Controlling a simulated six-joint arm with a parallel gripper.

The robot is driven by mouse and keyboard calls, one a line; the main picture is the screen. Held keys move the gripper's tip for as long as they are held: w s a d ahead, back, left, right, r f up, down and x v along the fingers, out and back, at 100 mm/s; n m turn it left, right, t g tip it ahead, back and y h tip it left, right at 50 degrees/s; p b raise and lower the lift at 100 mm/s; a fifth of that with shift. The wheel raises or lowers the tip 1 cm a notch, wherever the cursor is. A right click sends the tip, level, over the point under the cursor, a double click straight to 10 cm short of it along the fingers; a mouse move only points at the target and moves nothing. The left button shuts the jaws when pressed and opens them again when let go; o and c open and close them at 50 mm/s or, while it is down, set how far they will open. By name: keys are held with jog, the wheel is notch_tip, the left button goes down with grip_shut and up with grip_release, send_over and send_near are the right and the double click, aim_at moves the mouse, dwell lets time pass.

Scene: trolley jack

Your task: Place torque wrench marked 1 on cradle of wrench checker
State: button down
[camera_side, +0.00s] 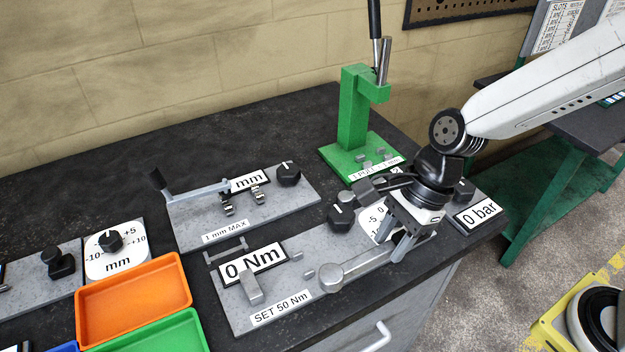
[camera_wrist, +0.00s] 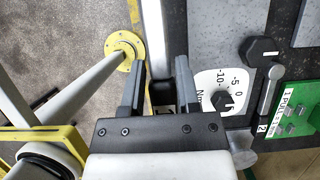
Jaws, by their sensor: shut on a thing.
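My gripper (camera_side: 405,245) is shut on the torque wrench (camera_side: 352,267), a grey bar with a round head at its left end. In the wrist view, the wrench (camera_wrist: 153,40) runs between my fingers (camera_wrist: 160,85); its label is partly hidden. The wrench lies over the front right part of the wrench checker (camera_side: 228,305), a grey plate with a "0 Nm" display and a "SET 50 Nm" label. Small grey blocks (camera_side: 297,256) and a taller block (camera_side: 250,288) stand on the plate left of the wrench head; I cannot tell which form the cradle, or whether the wrench touches the plate.
A second wrench marked 2 (camera_wrist: 270,92) lies behind my gripper. A black knob (camera_side: 341,218) and dial (camera_side: 372,222) stand close by. A green press (camera_side: 354,110) is behind, a "0 bar" sign (camera_side: 479,212) right, and orange (camera_side: 135,298) and green trays left.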

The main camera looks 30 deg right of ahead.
send_near(314, 263)
jog(key=s+r, duration=0.3)
jog(key=s, duration=0.1)
jog(key=w+f, duration=0.1)
jog(key=w+a+f, duration=0.1)
jog(key=f, duration=0.1)
jog(key=w+a+f, duration=0.1)
jog(key=shift+f, duration=0.15)
jog(key=shift+w+a+f, duration=0.25)
jog(key=shift+w+f, duration=0.1)
jog(key=shift+f, duration=0.15)
jog(key=shift+f, duration=0.1)
jog(key=shift+w+f, duration=0.15)
jog(key=shift+w+a+f, duration=0.1)
jog(key=shift+f, duration=1.5)
jog(key=shift+f, duration=0.15)
jog(key=shift+c, duration=1.6)
grip_release()
